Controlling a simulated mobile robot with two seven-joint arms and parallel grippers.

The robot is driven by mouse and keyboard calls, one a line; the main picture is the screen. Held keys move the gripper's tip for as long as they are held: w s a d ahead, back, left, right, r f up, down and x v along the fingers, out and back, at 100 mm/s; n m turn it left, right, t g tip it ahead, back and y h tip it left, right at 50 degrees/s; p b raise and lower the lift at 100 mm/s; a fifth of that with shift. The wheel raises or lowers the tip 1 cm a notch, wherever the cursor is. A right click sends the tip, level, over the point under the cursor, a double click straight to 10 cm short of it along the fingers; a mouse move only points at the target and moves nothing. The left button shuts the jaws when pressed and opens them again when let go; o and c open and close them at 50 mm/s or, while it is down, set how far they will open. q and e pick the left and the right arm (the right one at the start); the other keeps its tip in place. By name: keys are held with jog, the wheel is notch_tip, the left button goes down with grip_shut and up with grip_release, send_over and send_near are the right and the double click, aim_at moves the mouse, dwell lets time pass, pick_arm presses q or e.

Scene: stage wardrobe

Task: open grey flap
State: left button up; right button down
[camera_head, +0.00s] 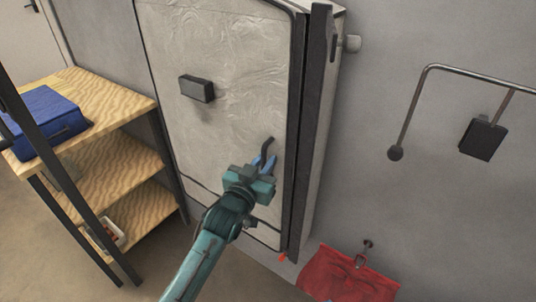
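The grey flap (225,70) is the large, pale, crumpled-looking front panel of a tall case on the wall, and it looks closed. A dark block (196,89) sits on its upper left part. A dark bent handle (267,146) stands on its lower right part. My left gripper (264,163) is at this handle, its blue fingers around or just beside the handle's lower end. I cannot tell whether the fingers touch or grip it. My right gripper is out of view.
A wooden shelf unit (128,95) with a blue box (45,121) on top stands at the left. A red bag (345,277) hangs from a hook at the lower right. A metal rail (463,72) sticks out from the wall at the right. Bare wall lies between case and rail.

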pick_arm(q)
jog(key=shift+r, duration=0.1)
jog(key=shift+c, duration=0.4)
grip_shut()
jog(key=shift+s, duration=0.1)
